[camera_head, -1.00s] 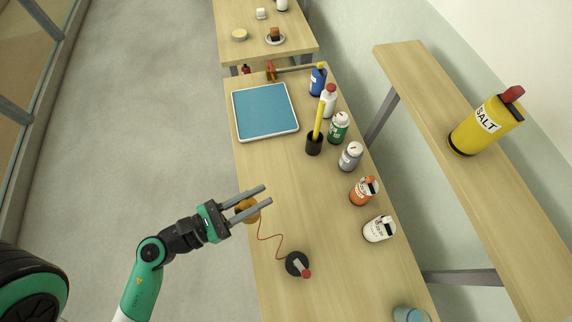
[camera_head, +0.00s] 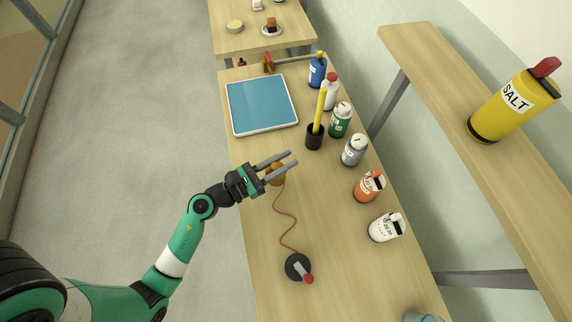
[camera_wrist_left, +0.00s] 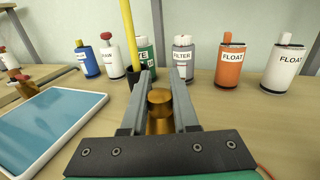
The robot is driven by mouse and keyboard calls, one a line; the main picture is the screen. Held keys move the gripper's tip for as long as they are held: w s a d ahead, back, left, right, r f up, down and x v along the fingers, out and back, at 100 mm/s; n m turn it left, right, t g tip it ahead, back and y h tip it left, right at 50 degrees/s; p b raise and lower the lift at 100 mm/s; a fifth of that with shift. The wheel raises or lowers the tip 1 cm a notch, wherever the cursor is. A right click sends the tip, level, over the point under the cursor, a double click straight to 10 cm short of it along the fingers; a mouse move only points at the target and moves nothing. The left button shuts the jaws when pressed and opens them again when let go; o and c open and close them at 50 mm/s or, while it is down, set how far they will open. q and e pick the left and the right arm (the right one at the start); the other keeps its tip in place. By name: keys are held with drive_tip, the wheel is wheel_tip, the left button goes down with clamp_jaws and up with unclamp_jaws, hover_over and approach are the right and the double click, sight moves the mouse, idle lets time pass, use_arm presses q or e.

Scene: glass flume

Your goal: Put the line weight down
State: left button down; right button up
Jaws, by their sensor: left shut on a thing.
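The line weight (camera_head: 278,175) is a brass-coloured cylinder with a narrower knob on top. My left gripper (camera_head: 282,166) is shut on it, with grey fingers on both sides. In the left wrist view the weight (camera_wrist_left: 160,113) sits between the fingers (camera_wrist_left: 161,92). I cannot tell whether its base touches the bench. A thin red line (camera_head: 290,220) runs from the weight along the bench to a black round reel (camera_head: 297,266) with a red knob. My right gripper is not in view.
A blue-topped tray (camera_head: 262,104) lies beyond the gripper. A black cup with a yellow stick (camera_head: 315,136) and several labelled bottles, including an orange one (camera_head: 369,186), line the right side. The bench (camera_head: 335,225) is clear between the weight and the bottles.

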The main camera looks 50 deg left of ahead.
use_arm(q)
drive_tip(key=f+b, duration=0.1)
drive_tip(key=f, duration=0.1)
drive_tip(key=f+b, duration=0.2)
drive_tip(key=shift+w+a, duration=0.15)
drive_tip(key=shift+w, duration=0.25)
drive_tip(key=shift+s+r, duration=0.1)
drive_tip(key=c, duration=0.7)
unclamp_jaws()
drive_tip(key=shift+f, duration=0.2)
drive_tip(key=shift+r, duration=0.1)
drive_tip(key=shift+s+r, duration=0.1)
drive_tip(key=s, duration=0.3)
drive_tip(key=s+a, duration=0.1)
drive_tip(key=s, duration=0.3)
drive_tip(key=s+a, duration=0.1)
drive_tip(key=s, duration=0.3)
drive_tip(key=shift+s+d, duration=0.1)
drive_tip(key=shift+s, duration=0.25)
